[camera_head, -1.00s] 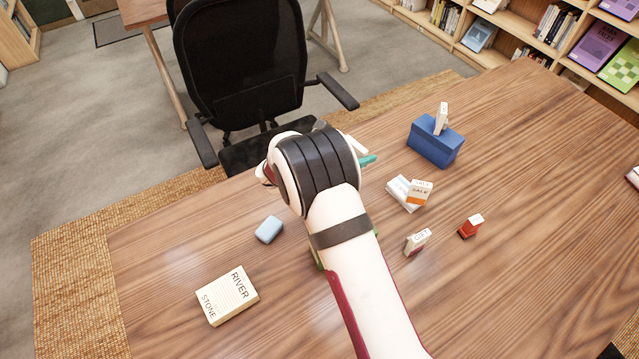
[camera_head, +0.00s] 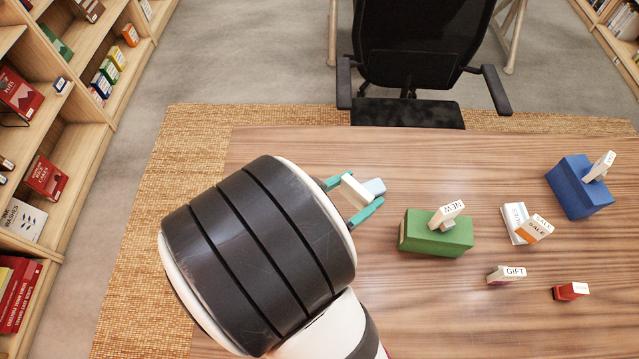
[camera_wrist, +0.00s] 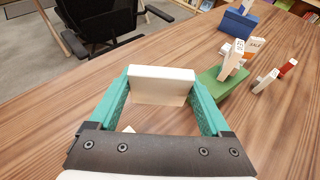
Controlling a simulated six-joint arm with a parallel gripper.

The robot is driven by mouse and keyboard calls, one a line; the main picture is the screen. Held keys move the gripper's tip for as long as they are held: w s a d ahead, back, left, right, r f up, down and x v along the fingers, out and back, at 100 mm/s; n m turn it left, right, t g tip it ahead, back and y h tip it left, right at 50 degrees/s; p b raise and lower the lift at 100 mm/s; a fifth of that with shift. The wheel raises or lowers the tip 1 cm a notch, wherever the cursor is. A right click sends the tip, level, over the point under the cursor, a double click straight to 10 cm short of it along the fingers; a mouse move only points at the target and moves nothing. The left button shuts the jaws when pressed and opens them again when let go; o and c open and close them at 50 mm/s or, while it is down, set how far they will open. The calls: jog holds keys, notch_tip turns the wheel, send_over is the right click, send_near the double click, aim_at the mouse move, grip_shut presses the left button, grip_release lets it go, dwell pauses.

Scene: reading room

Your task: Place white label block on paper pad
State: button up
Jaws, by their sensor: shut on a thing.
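My gripper (camera_head: 355,195) has teal fingers and is shut on a plain white block (camera_head: 354,191), which is held crosswise between them. The wrist view shows the block (camera_wrist: 160,84) between both fingertips, above the wooden table. In the head view my gripper is left of the green box. I cannot make out any lettering on the held block. I cannot identify a paper pad for certain. A flat white printed piece (camera_head: 514,223) lies on the right, partly under an orange-and-white SALE block (camera_head: 535,229). My arm hides part of the table's left side.
A green box (camera_head: 425,237) bears a NEW block (camera_head: 447,214). A blue box (camera_head: 578,190) with a white block stands at the far right. A GIFT block (camera_head: 506,275) and a red block (camera_head: 570,292) are nearer.

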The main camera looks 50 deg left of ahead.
jog(key=s+a+f, duration=0.1)
jog(key=a, duration=0.1)
jog(key=s+a+f, duration=0.2)
jog(key=a, duration=0.1)
jog(key=s+a+f, duration=0.1)
jog(key=a+f, duration=0.1)
jog(key=shift+s+a+f, duration=0.15)
jog(key=shift+s, duration=0.15)
jog(key=f, duration=0.4)
jog(key=shift+a+f, duration=0.1)
jog(key=shift+a, duration=0.1)
jog(key=shift+f, duration=0.15)
